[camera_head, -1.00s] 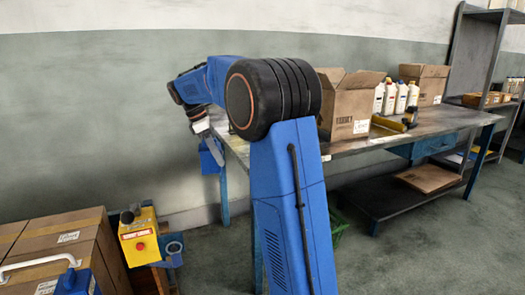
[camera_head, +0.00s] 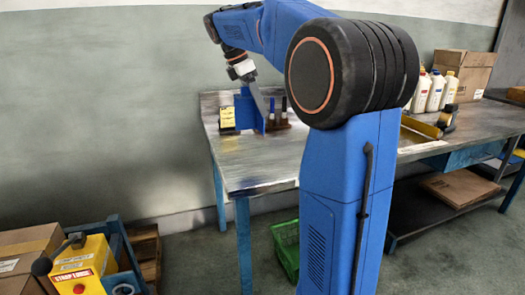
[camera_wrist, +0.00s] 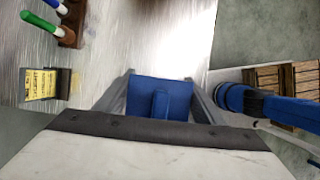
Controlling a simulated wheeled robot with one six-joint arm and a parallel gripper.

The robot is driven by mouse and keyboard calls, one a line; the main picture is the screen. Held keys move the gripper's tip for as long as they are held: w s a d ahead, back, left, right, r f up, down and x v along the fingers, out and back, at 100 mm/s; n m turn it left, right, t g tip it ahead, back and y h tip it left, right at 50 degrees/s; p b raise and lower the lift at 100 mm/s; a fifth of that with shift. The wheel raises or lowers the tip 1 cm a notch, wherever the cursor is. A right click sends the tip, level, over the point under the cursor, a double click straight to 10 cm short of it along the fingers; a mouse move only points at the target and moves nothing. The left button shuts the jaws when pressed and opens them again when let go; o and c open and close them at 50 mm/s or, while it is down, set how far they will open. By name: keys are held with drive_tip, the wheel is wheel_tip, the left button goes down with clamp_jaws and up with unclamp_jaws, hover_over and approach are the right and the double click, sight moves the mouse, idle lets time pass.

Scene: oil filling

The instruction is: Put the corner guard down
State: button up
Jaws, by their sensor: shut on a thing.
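The corner guard (camera_head: 245,112) is a blue angled piece. My gripper (camera_head: 257,100) points down over the left end of the metal workbench (camera_head: 255,170) and holds the guard at or just above the top; I cannot tell if it touches. In the wrist view the blue guard (camera_wrist: 160,92) sits between the two grey fingers of my gripper (camera_wrist: 162,105), which are shut on it. The guard's lower part is hidden in the wrist view.
A dark holder with yellow notes (camera_head: 227,117) stands left of the guard, and a brown marker stand (camera_head: 278,122) right of it. White bottles (camera_head: 435,92) and a carton (camera_head: 464,75) are farther right. The bench front is clear. A green crate (camera_head: 287,245) is on the floor.

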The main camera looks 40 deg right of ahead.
sight(259, 117)
drive_tip(key=f, duration=0.2)
drive_tip(key=d+f, duration=0.1)
drive_tip(key=f, duration=0.2)
drive_tip(key=shift+w, duration=0.2)
drive_tip(key=shift+f, duration=2.45)
drive_tip(key=shift+f, duration=0.1)
drive_tip(key=o, duration=1.2)
drive_tip(key=v, duration=1.2)
drive_tip(key=shift+a, duration=0.1)
